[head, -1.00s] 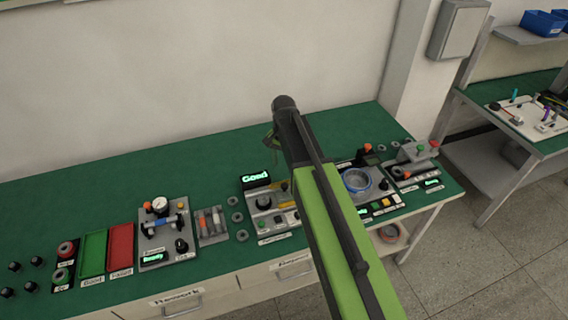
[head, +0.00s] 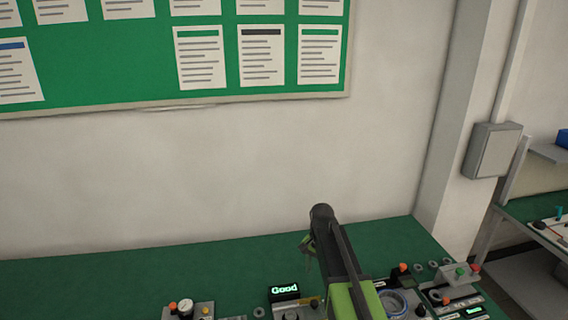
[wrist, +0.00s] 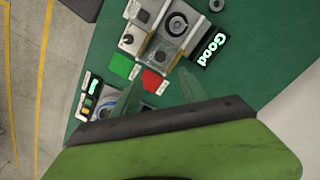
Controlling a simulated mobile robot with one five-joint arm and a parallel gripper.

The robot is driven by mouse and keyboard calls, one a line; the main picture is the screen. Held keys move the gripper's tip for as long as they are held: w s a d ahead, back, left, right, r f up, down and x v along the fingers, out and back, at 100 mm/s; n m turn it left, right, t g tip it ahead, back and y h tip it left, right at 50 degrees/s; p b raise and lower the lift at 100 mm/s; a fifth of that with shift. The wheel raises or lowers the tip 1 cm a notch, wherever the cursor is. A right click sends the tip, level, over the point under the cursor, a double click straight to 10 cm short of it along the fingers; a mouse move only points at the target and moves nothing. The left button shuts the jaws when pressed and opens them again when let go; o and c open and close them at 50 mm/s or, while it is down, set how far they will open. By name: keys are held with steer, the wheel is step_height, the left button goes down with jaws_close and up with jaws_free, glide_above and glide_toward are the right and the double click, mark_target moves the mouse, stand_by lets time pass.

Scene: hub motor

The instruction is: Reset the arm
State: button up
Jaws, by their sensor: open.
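My arm (head: 340,265) reaches up from the bottom of the head view over the green workbench (head: 150,262). My gripper (head: 308,243) shows small at the left of the arm's dark end. The same display shows in the wrist view (wrist: 210,47). The lower parts of the stations are cut off in the head view.
A blue ring fixture (head: 394,303) and a station with red and green buttons (head: 460,275) stand right of the arm. A gauge station (head: 186,308) is at the lower left. The wall behind carries a notice board (head: 120,70). The bench's back left is clear.

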steer(key=s+d+f+n+b, duration=0.2)
steer(key=s+f+n+b, duration=0.5)
steer(key=s, duration=0.8)
step_height(320, 180, down, 4)
steer(key=shift+d+r+b, duration=0.2)
steer(key=shift+b, duration=0.55)
